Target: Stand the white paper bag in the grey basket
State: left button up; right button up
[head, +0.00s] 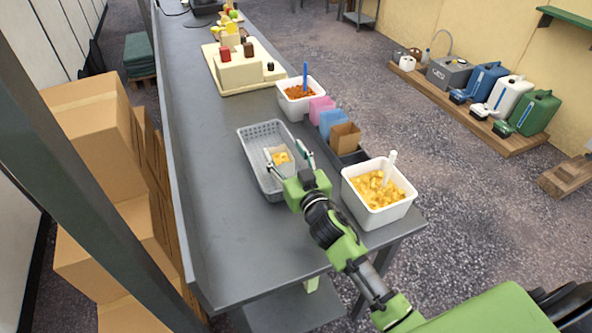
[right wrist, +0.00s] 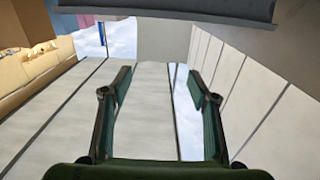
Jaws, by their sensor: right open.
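The grey basket (head: 251,135) stands on the counter. The small white paper bag (head: 271,153) is inside it, with orange-yellow sweets showing at its open top. The bag looks roughly upright, but its lower part is hidden. My right gripper (head: 285,157) is open at the basket, with its fingers apart on either side of the bag's top. I cannot tell whether they touch it. In the right wrist view the open fingers (right wrist: 160,90) show no bag clearly between them. My left gripper is not in view.
A white tub of yellow pieces (head: 366,211) stands close right of my right gripper. Pink (head: 321,105), blue (head: 333,122) and brown (head: 345,136) bags stand beside the basket. A second tub (head: 302,103) with a blue scoop is behind. The counter (head: 215,190) left of the basket is clear.

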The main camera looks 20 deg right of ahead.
jog(key=s+b, duration=0.1)
jog(key=s, duration=0.8)
jog(key=shift+d, duration=0.15)
